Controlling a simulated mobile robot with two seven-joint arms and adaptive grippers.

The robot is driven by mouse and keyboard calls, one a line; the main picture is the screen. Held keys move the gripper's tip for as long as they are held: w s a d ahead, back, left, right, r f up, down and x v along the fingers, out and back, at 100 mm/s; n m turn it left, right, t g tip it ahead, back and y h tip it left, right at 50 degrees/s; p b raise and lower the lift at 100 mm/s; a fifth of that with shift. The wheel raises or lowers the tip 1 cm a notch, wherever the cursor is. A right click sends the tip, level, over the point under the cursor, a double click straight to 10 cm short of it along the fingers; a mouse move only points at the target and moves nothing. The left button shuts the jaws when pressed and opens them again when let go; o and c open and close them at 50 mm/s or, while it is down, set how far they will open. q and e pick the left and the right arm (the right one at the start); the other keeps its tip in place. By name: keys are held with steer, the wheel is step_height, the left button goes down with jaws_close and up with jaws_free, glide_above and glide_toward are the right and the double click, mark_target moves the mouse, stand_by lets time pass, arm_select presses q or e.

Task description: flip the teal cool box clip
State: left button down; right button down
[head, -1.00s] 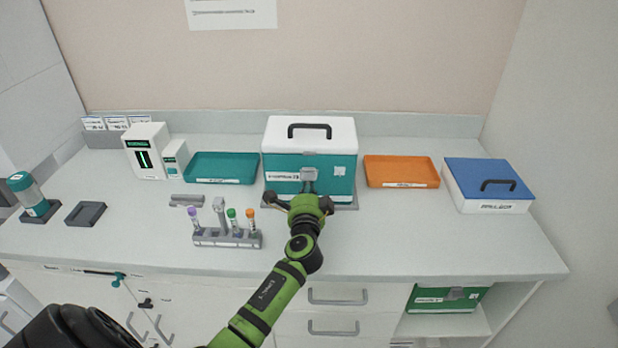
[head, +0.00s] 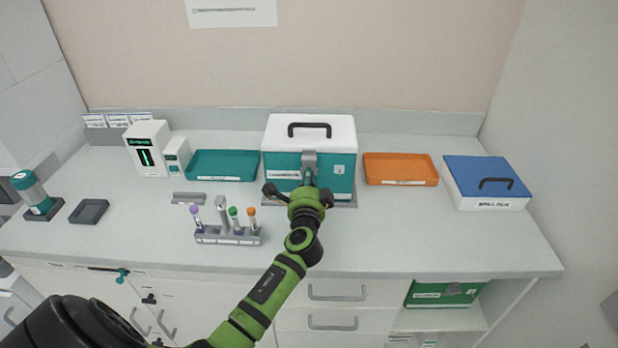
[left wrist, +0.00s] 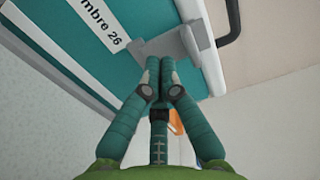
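The teal cool box (head: 283,180) stands upright at the back middle of the bench, its white lid (head: 335,130) down. Its grey clip (head: 309,158) sits at the front centre, its upper end at the lid's edge. The clip also shows in the left wrist view (left wrist: 165,42). My left gripper (head: 308,181) is in front of the box, just below the clip. In the left wrist view its fingertips (left wrist: 160,72) are together with nothing seen between them. They are at the clip's lower part; I cannot tell whether they touch. My right gripper is out of view.
A tube rack (head: 228,237) with several tubes stands in front left of the box. A teal tray (head: 222,166) lies left of it, an orange tray (head: 400,169) right. A blue-lidded box (head: 487,184) is at the far right. The right front bench is clear.

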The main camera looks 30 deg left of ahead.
arm_select(q)
steer(key=v, duration=0.9)
steer(key=shift+p, duration=0.4)
steer(key=shift+a, duration=0.1)
